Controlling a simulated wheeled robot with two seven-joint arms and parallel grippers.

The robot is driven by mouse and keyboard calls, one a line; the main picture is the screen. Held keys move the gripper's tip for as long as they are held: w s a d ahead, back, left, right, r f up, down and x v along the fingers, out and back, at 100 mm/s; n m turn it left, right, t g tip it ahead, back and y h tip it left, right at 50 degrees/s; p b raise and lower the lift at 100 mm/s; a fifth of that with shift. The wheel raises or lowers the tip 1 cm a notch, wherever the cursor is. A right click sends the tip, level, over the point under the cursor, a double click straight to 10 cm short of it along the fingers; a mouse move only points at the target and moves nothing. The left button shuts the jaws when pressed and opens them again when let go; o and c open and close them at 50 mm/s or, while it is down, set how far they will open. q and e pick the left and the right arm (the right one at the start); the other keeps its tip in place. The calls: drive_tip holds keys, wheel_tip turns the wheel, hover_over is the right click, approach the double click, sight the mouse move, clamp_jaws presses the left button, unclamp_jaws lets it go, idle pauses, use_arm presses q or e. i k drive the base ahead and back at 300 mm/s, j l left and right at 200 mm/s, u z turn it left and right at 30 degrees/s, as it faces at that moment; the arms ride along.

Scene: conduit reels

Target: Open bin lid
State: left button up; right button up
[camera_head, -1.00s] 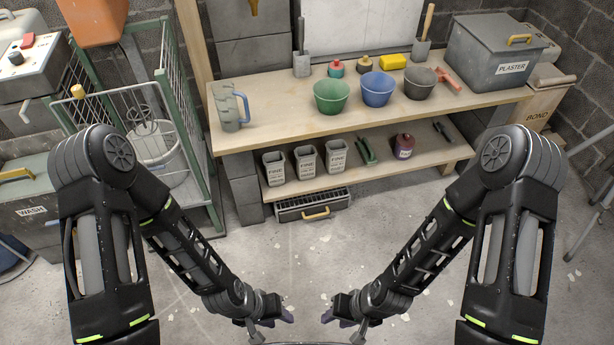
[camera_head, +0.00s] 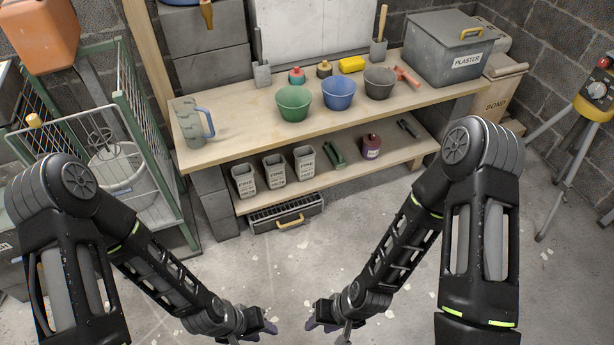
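A grey plaster bin (camera_head: 442,60) stands at the right end of the wooden workbench, with a white PLASTER label on its front. My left gripper (camera_head: 268,328) and my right gripper (camera_head: 314,324) hang low over the floor near the bottom centre, close to each other and far from the bin. Neither visibly holds anything. Their fingers are small and dark, so I cannot tell how far apart they are.
The workbench (camera_head: 240,128) carries a green bowl (camera_head: 293,103), a blue bowl (camera_head: 339,94), a dark bowl (camera_head: 379,83) and a jug (camera_head: 192,122). A wire cage (camera_head: 135,120) stands left. A yellow device on a tripod (camera_head: 597,95) stands right. Floor before the bench is clear.

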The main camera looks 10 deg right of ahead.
sight(452, 28)
drive_tip(key=z, duration=0.5)
drive_tip(key=i+l+z, duration=0.1)
drive_tip(key=i+z, duration=1.05)
drive_tip(key=i+j, duration=0.25)
drive_tip(key=i, duration=0.25)
drive_tip(key=i+j+z, duration=0.15)
drive_tip(key=i+j, duration=0.15)
drive_tip(key=i, duration=0.15)
drive_tip(key=i+j, duration=0.3)
drive_tip(key=i, duration=0.2)
drive_tip(key=z, duration=0.05)
